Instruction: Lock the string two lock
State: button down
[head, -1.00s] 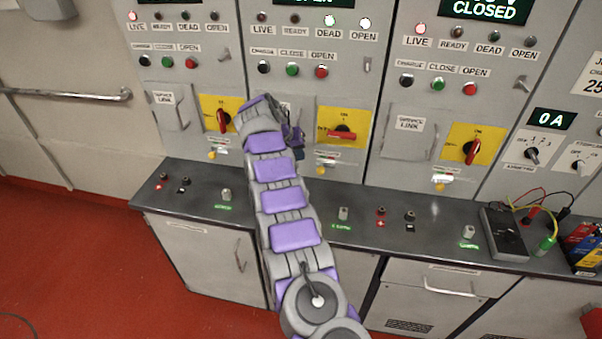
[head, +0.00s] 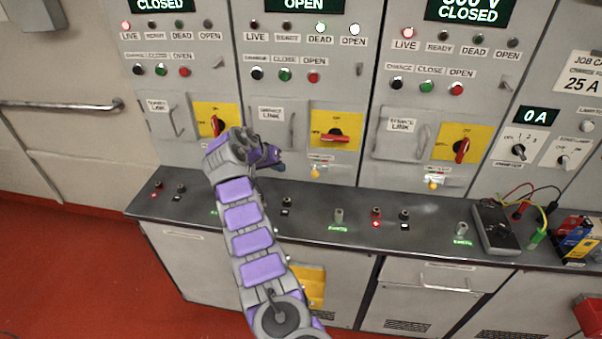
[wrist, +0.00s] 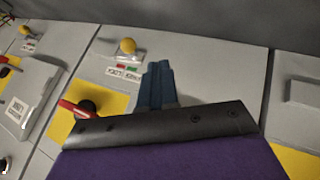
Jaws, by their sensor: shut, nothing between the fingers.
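The string two panel is the middle one, with its display reading OPEN. Its rotary switch (head: 335,135) has a red handle lying horizontal on a yellow plate; it also shows in the wrist view (wrist: 84,107). Below it in the head view is the string two lock, a small yellow knob (head: 315,172) beside a red and green label (head: 320,160). In the wrist view the knob (wrist: 128,46) and label (wrist: 122,72) lie just beyond and left of my fingertips. My gripper (head: 280,167) is shut and empty, apart from the knob, with dark blue fingers (wrist: 157,82).
The grey counter (head: 365,228) runs below the panels, with several terminals on it. The right panel has its own switch (head: 461,148) and yellow knob (head: 433,184). A meter (head: 496,228) with leads stands at the right. A service link cover (head: 272,128) with a handle is left of the switch.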

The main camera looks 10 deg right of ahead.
aim_at(315, 172)
jog(key=x, duration=1)
jog(key=shift+a, duration=0.2)
jog(key=shift+w+a+b, duration=0.1)
jog(key=shift+b, duration=0.2)
jog(key=shift+r, duration=0.1)
jog(key=shift+s+d+r+b, duration=0.1)
jog(key=shift+s+d+b, duration=0.15)
jog(key=shift+d, duration=0.55)
jog(key=shift+s+d+b, duration=0.1)
jog(key=shift+d+b, duration=0.1)
jog(key=shift+d, duration=0.55)
jog(key=shift+d+r, duration=0.2)
jog(key=shift+d, duration=0.2)
